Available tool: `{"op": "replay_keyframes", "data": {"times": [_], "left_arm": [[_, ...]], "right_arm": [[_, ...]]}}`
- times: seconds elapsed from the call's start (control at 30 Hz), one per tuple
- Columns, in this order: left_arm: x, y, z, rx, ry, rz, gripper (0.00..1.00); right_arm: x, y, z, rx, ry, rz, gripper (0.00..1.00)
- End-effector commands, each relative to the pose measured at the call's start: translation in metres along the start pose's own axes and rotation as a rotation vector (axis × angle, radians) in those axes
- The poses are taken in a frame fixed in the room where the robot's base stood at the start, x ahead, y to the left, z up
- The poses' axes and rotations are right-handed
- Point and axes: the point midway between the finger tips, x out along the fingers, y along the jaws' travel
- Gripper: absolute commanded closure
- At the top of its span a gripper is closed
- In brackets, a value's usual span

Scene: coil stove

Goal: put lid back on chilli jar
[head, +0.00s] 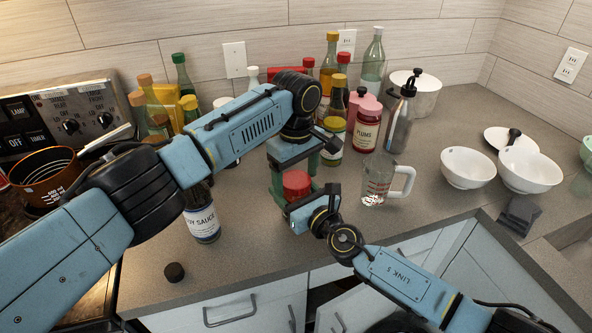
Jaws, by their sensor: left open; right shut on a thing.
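A red lid (297,184) shows near the middle of the counter in the head view, just above my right gripper. My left gripper (296,172) reaches down from above and is open, with its green fingers on either side of the red lid. My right gripper (298,208) comes in from the lower right and is shut just below the lid, on what appears to be the chilli jar. The jar's body is hidden behind this gripper. I cannot tell whether the lid sits fully on the jar.
Bottles and a plums jar (366,130) crowd behind. White bowls (467,168) stand right.

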Motion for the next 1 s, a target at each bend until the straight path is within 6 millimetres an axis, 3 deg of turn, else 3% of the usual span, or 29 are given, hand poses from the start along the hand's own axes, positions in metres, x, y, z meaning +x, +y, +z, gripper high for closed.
{"op": "replay_keyframes", "data": {"times": [0.07,0.43,0.67,1.0], "left_arm": [[0.0000,-0.0001,0.0000,0.000,0.000,0.000,0.23],[-0.0003,-0.0001,0.0000,0.000,0.000,-0.001,0.68],[0.0002,-0.0002,0.0007,0.134,-0.002,-0.001,0.68],[0.0004,-0.0002,0.0001,0.708,-0.001,-0.001,0.68]], "right_arm": [[-0.0002,0.0001,-0.0007,0.001,0.001,0.000,1.00],[-0.0002,0.0001,-0.0007,0.001,0.001,0.000,1.00],[-0.0002,0.0000,-0.0007,0.001,0.001,0.000,1.00],[-0.0002,-0.0001,-0.0007,0.001,0.001,0.000,1.00]]}}
